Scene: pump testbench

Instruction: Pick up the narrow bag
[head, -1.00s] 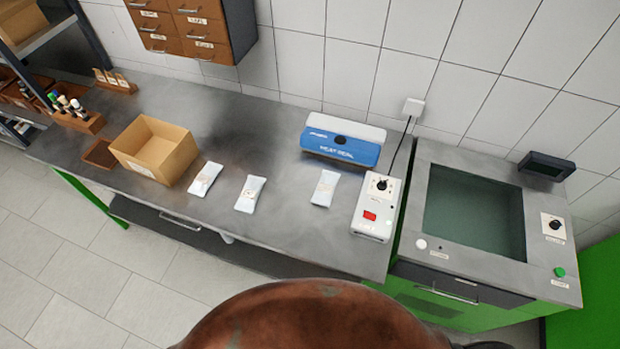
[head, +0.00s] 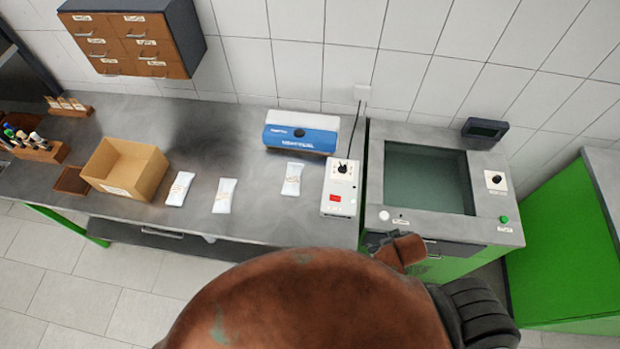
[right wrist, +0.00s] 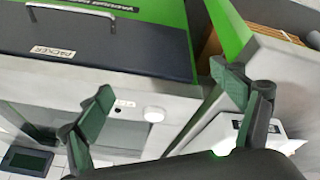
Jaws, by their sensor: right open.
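Three white bags lie flat and apart on the grey bench in the head view: a left bag (head: 180,188), a middle bag (head: 224,195) and a right bag (head: 292,179). They look similar in size, so I cannot tell for sure which is the narrow one. My right gripper (right wrist: 172,105) is open in the right wrist view, with its two dark green fingers spread and nothing seen between them. It is near the packer machine (head: 376,184), apart from the bags. My left gripper is not in view.
An open cardboard box (head: 125,170) stands left of the bags. A blue and white sealer (head: 301,136) is behind the right bag, and a white control box with a red switch (head: 340,188) stands right of it. Bench front is clear.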

